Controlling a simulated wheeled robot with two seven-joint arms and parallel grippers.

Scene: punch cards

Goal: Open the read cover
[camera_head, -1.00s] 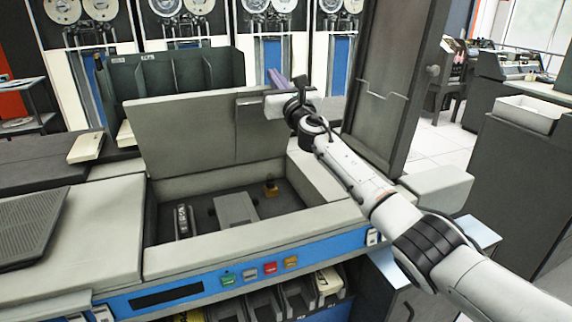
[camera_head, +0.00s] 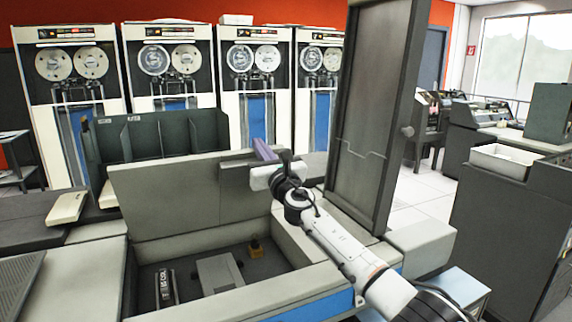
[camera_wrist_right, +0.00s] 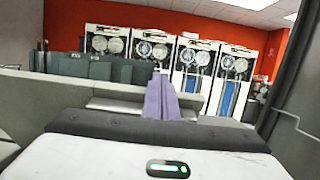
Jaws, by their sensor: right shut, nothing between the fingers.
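The read cover (camera_head: 165,196) is a grey-beige panel standing raised, near upright, at the back of the open reader bay (camera_head: 185,268). My right gripper (camera_head: 264,151) is at the cover's upper right edge; its purple fingers are shut and empty. In the right wrist view the purple fingers (camera_wrist_right: 163,98) lie together, reaching over the edge of a light panel. I cannot tell whether they touch the cover. My left gripper is not in view.
A tall dark panel (camera_head: 370,110) stands right of my right arm. Dark card bins (camera_head: 160,135) stand behind the cover. Tape cabinets (camera_head: 172,60) line the back wall. A grey cabinet (camera_head: 510,215) is at the right, with open floor (camera_head: 420,180) beyond the tall panel.

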